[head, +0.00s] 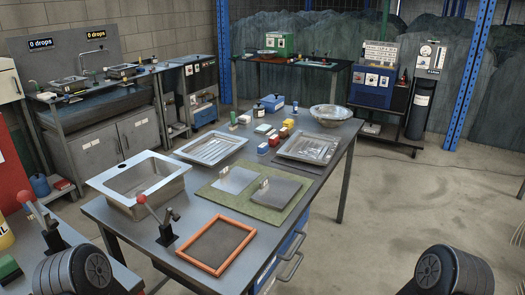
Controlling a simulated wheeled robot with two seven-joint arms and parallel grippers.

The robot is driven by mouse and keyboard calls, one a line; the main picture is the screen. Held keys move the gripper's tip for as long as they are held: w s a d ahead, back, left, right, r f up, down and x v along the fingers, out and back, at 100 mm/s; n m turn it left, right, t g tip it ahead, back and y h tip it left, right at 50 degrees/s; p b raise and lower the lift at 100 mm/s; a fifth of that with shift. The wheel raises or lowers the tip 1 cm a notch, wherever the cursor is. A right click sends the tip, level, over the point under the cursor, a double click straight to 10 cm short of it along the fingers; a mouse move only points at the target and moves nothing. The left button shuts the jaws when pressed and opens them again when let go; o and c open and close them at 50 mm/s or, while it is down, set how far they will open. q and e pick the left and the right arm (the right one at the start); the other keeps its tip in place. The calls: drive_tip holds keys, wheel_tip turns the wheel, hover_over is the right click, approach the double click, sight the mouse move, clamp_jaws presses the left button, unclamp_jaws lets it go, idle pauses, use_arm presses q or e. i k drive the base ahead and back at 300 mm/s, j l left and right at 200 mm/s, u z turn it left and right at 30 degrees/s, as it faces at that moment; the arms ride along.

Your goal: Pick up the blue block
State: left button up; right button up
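A small blue block (263,149) appears to sit on the grey worktable (130,219), among small coloured blocks and left of a metal tray. A larger blue item (271,102) stands farther back on the same table, so I cannot tell for certain which one is the blue block. Dark rounded parts of my two arms show at the bottom left and bottom right corners. Neither gripper's fingers are in view. Nothing of mine touches the blocks.
A metal sink (140,184), a shallow tray (211,148), a tray (308,148) and a bowl (331,113) crowd the table. A green mat (262,218), an orange frame (217,245) and a red-knobbed lever (165,225) are nearer. Floor at right is clear.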

sight(264, 149)
drive_tip(key=i+l, duration=0.25)
drive_tip(key=l, duration=0.25)
drive_tip(key=i+l, duration=0.25)
drive_tip(key=l, duration=0.25)
drive_tip(key=i+l+u, duration=0.1)
drive_tip(key=i+l, duration=0.15)
drive_tip(key=l, duration=0.2)
drive_tip(key=i+l, duration=0.25)
drive_tip(key=l, duration=0.3)
drive_tip(key=i+l+u, duration=0.1)
drive_tip(key=i+l, duration=0.15)
drive_tip(key=l, duration=0.25)
drive_tip(key=i+l, duration=0.2)
drive_tip(key=l, duration=0.3)
drive_tip(key=i+l, duration=0.2)
drive_tip(key=l, duration=0.35)
drive_tip(key=i+l+u, duration=0.1)
drive_tip(key=i+l, duration=0.15)
drive_tip(key=l, duration=0.25)
